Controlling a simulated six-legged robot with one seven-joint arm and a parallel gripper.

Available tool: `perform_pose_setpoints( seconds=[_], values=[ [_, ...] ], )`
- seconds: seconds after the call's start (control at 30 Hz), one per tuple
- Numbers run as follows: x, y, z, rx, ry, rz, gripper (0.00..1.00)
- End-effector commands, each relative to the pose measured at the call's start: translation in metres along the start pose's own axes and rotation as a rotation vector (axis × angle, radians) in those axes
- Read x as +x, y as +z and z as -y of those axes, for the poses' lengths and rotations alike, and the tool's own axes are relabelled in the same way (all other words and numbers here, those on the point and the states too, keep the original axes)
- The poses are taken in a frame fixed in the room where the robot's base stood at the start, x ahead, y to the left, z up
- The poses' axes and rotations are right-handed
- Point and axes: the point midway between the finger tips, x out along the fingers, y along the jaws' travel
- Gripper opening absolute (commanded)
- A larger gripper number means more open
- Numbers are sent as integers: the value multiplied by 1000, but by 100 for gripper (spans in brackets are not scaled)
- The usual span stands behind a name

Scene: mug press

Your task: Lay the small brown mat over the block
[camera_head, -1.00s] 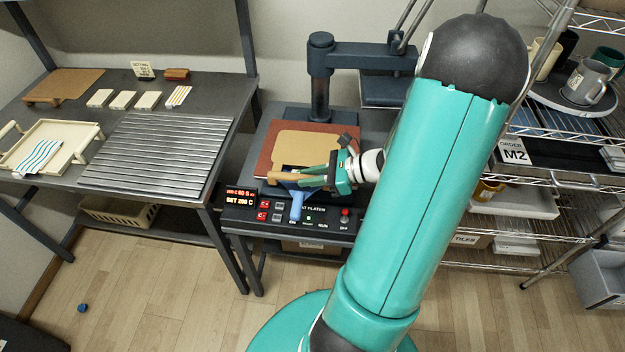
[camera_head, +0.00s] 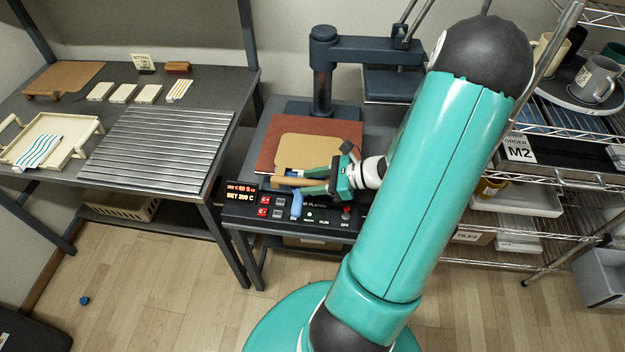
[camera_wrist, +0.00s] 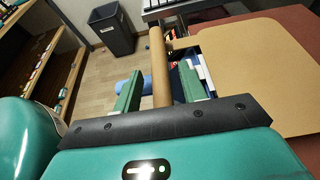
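The small brown mat (camera_head: 312,147) lies tan and flat on the reddish press bed, with a wooden rod (camera_head: 292,182) along its near side. The wrist view shows the mat (camera_wrist: 262,75) at right, joined to the rod (camera_wrist: 158,65) by a tab. My gripper (camera_head: 312,181) is at the rod, its green fingers apart on either side; the wrist view shows gaps between the fingers (camera_wrist: 158,88) and rod. A blue and white piece, perhaps the block (camera_wrist: 202,72), shows in the mat's near-side opening; the rest is hidden.
Left, a table holds a ribbed plate (camera_head: 158,147), a tray (camera_head: 50,148) and another brown mat (camera_head: 70,75).

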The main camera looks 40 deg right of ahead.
Motion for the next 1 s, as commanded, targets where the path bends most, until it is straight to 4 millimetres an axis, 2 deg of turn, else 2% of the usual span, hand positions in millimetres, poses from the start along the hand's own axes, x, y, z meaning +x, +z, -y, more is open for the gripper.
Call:
perform_pose_setpoints(
  seconds=[0.17,0.27,0.37,0.7,0.83,1.0],
  values=[
    [-1,2,1,-1,0,0,42],
    [-8,3,2,-1,-1,-1,42],
    [-24,3,2,-3,-2,-2,42],
    [-96,3,2,-1,-1,-1,42],
    [-113,3,2,-1,-1,-1,42],
    [-121,3,1,0,1,0,42]
  ],
)
